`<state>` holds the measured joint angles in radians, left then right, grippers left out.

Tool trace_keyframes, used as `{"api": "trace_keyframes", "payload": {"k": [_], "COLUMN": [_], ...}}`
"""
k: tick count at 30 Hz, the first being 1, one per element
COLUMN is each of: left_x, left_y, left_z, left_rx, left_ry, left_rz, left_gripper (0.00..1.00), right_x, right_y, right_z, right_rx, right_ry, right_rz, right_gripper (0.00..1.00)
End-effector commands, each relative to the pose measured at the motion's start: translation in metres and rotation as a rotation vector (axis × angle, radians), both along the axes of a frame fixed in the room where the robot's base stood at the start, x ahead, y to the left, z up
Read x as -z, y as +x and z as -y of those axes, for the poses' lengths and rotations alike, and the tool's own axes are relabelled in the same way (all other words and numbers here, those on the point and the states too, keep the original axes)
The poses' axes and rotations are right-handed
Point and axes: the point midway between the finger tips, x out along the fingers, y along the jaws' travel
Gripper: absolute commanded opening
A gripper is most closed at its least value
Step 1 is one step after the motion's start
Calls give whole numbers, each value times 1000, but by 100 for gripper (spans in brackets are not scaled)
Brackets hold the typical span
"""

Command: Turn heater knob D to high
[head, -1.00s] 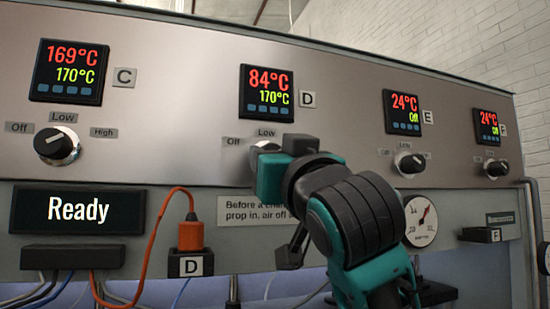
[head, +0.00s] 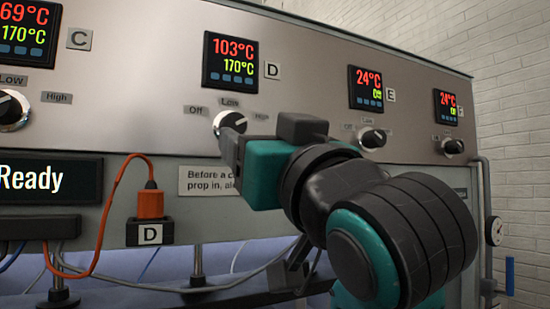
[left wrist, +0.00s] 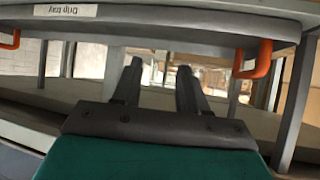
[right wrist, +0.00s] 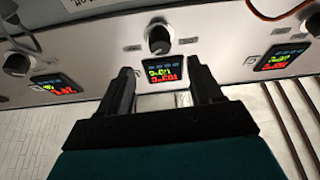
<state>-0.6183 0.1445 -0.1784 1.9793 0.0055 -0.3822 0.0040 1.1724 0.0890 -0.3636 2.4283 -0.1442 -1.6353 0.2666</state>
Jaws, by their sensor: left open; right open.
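Heater knob D (head: 231,122) is a black knob with a silver rim on the panel, under display D (head: 231,62), which reads 103°C above 170°C. Off, Low and High labels surround it; its pointer is too small to read surely. My right gripper (head: 232,148) is close to the knob, a finger overlapping its lower edge in the head view. In the right wrist view the open, empty right gripper (right wrist: 163,80) has knob D (right wrist: 159,38) beyond its fingertips, between them. My left gripper (left wrist: 160,72) is open and empty in the left wrist view, near the drip tray (left wrist: 150,28).
Knob C (head: 12,108) is left of knob D; knobs E (head: 372,138) and F (head: 452,146) are right. An orange plug (head: 150,204) with a cable sits below the panel. Orange handles (left wrist: 254,62) hang by the drip tray.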

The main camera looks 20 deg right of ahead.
Motion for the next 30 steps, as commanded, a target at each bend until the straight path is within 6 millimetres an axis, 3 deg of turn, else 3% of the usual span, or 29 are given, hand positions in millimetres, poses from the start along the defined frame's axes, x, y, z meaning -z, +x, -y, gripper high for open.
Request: {"api": "trace_keyframes", "payload": {"k": [3,9,30], "left_x": [7,11,6], "left_y": [1,4,7], "left_z": [1,7,10], "left_rx": [2,9,16], "left_ry": [-4,-15,-18], "left_rz": [4,0,10], "left_gripper": [43,43,43], "right_x": [12,16,15], "right_y": [-21,-35,-37], "right_z": [1,2,2], "right_rx": [-2,-1,0], "right_ry": [3,2,1], "right_rz": [4,2,0], "right_gripper": [65,65,65]}}
